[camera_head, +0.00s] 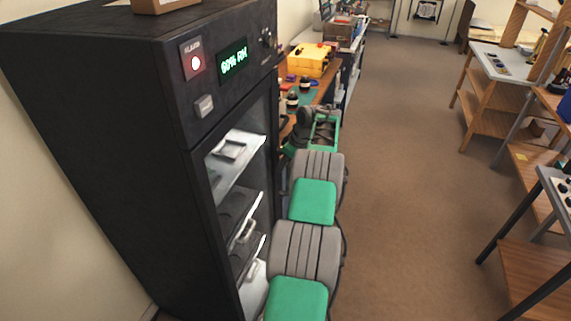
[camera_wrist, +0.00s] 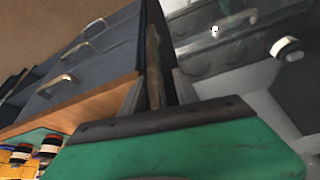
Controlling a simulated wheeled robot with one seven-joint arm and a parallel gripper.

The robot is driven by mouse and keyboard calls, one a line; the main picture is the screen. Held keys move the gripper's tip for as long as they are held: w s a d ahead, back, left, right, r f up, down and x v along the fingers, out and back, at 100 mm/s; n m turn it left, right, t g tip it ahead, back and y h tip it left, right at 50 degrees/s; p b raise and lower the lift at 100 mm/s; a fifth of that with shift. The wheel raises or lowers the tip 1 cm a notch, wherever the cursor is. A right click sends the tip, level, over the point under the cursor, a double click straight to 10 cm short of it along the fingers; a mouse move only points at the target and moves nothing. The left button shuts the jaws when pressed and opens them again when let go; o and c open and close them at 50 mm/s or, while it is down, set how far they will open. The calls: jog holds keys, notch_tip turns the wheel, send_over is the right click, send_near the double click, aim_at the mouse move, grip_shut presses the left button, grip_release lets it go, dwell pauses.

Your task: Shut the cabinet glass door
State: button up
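The black cabinet (camera_head: 110,130) stands at the left in the head view. Its lit front opening shows a pale shelf (camera_head: 232,165) and dark drawers with light handles below. Whether the glass door lies across the opening or is swung out is not clear. In the wrist view, a greyish, glassy area (camera_wrist: 225,70) fills the right side, and a dark upright strip stands ahead of the fingers. My gripper (camera_wrist: 160,95) is in front of that strip; its finger gap is unclear. In the head view, my arm runs along the cabinet's right side and hides part of the front.
A workbench (camera_head: 325,85) with a yellow case (camera_head: 310,60) stands beyond the cabinet. Shelving and tables (camera_head: 500,65) line the right side. The brown floor (camera_head: 405,190) between is clear. In the wrist view, blue-grey drawers (camera_wrist: 90,55) with metal handles are at the left.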

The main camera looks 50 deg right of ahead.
jog(key=shift+o, duration=0.2)
jog(key=shift+s+d, duration=0.2)
jog(key=shift+s, duration=0.15)
jog(key=v, duration=0.8)
jog(key=shift+w+f, duration=0.1)
